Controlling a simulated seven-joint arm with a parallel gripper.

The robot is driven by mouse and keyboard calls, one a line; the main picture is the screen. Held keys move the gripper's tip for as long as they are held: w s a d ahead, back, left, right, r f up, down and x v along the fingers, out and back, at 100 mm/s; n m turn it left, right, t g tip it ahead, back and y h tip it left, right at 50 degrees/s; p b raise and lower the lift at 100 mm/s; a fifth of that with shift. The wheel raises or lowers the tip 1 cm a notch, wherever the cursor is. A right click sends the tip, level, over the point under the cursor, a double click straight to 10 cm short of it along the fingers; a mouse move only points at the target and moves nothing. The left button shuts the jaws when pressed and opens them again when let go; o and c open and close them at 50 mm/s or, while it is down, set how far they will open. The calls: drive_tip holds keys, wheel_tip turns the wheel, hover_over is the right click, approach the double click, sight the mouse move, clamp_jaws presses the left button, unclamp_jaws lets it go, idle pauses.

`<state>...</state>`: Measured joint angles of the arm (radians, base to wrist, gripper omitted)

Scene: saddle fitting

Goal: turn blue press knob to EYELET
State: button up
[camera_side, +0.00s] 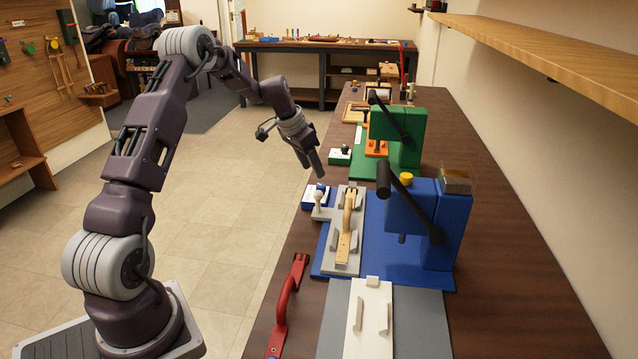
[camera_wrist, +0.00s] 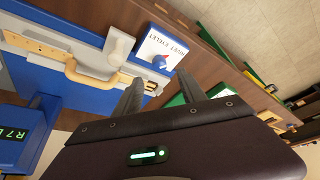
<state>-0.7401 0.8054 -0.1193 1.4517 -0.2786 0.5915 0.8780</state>
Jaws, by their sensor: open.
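The blue press (camera_side: 432,225) stands on a blue base at the right of the side view. In the wrist view the box has a white label (camera_wrist: 157,46) reading RIVET and EYELET, upside down, with a small blue knob (camera_wrist: 160,61) that shows a red mark. Which word the knob points to I cannot tell. My gripper (camera_side: 318,172) is above the box in the side view, apart from it. In the wrist view my gripper (camera_wrist: 160,80) has its two fingers spread and empty, just short of the box.
A grey slide (camera_side: 339,262) holding a tan strap (camera_side: 346,225) and bearing a pale ball handle (camera_side: 319,197) lies beside the box. The black press lever (camera_side: 410,202) reaches out above the base. A green press (camera_side: 399,135) stands behind; a red handle (camera_side: 288,305) lies in front.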

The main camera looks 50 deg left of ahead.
sight(320, 185)
drive_tip(key=x, duration=0.7)
drive_tip(key=shift+f, duration=0.1)
clamp_jaws()
